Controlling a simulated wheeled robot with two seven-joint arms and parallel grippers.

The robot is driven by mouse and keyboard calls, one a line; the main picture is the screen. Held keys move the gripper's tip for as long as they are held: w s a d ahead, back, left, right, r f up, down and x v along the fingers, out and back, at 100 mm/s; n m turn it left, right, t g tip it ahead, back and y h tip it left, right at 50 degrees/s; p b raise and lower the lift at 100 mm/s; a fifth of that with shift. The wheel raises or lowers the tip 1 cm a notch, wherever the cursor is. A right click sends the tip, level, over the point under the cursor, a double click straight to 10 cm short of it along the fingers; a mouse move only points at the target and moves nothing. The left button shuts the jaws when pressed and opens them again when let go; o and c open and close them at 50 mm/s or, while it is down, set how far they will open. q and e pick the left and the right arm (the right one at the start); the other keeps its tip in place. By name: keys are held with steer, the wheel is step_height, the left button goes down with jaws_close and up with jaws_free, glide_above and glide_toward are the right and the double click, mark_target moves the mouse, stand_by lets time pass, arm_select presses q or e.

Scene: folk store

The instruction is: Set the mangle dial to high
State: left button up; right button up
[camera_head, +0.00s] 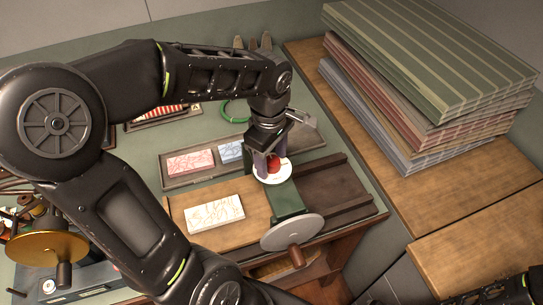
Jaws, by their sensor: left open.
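The mangle has a green housing (289,201) with a large grey handwheel (292,232) and a brown crank handle on its front. On top of it lies a white round dial plate (261,177) with a red knob (277,163). My left gripper (269,168) points down over the dial. Its jaws are open, with the red knob between or right beside the fingers; whether they touch it I cannot tell. The fingers and wrist hide part of the dial, and its setting is not readable. My right gripper does not show.
A cream patterned block (214,213) lies on the wooden board left of the mangle. A tray behind holds a pink block (189,162) and a blue block (231,152). A green ring (236,112) lies farther back. Folded striped cloths (430,75) are stacked at right. A brass disc (47,248) stands lower left.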

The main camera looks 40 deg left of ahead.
arm_select(q)
jaws_close()
stand_by(0.5)
